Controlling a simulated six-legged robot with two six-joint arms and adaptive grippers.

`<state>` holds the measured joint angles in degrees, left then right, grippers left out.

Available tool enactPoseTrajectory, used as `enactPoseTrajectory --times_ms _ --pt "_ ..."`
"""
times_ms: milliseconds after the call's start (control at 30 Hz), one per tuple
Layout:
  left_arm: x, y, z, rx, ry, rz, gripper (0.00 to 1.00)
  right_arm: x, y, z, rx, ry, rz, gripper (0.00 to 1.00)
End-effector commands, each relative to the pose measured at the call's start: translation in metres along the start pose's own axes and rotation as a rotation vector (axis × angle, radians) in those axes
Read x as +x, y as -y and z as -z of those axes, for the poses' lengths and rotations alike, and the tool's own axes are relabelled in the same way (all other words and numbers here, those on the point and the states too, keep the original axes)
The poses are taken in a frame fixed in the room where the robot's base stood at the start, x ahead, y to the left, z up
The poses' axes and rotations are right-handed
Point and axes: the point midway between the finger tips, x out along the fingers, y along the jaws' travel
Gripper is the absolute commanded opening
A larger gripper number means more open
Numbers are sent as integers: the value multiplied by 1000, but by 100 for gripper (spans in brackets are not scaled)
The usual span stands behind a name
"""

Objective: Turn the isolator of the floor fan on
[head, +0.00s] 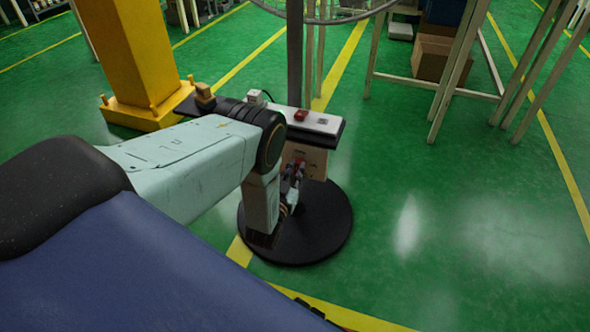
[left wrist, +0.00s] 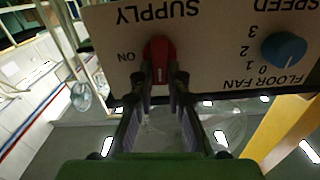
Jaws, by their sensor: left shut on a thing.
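The floor fan's control panel (head: 313,160) faces my left arm in the head view. In the left wrist view the panel (left wrist: 215,50) appears upside down, lettered SUPPLY, SPEED and FLOOR FAN. The red isolator knob (left wrist: 159,50) sits under SUPPLY, with ON printed to its left in the picture. A pale mark on the knob points towards the bottom of the picture. My left gripper (left wrist: 161,80) is shut on the red knob, its fingers on both sides. In the head view my left gripper (head: 291,183) is at the panel, partly hidden by my arm. My right gripper is out of view.
A blue speed knob (left wrist: 284,49) marked 0 to 3 is beside the isolator. The fan stands on a round black base (head: 325,225). A yellow column (head: 130,50) is behind left, and wooden-legged tables (head: 455,70) are behind right. Green floor at right is clear.

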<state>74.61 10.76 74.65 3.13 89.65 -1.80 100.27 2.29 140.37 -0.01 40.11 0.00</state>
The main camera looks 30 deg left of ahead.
Motion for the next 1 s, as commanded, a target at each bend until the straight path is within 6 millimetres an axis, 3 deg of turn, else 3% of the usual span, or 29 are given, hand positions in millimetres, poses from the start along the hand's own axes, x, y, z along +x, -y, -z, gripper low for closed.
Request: enactPoseTrajectory --times_ms 1000 --pt "-1 -10 -6 922 2 -1 0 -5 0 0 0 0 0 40"
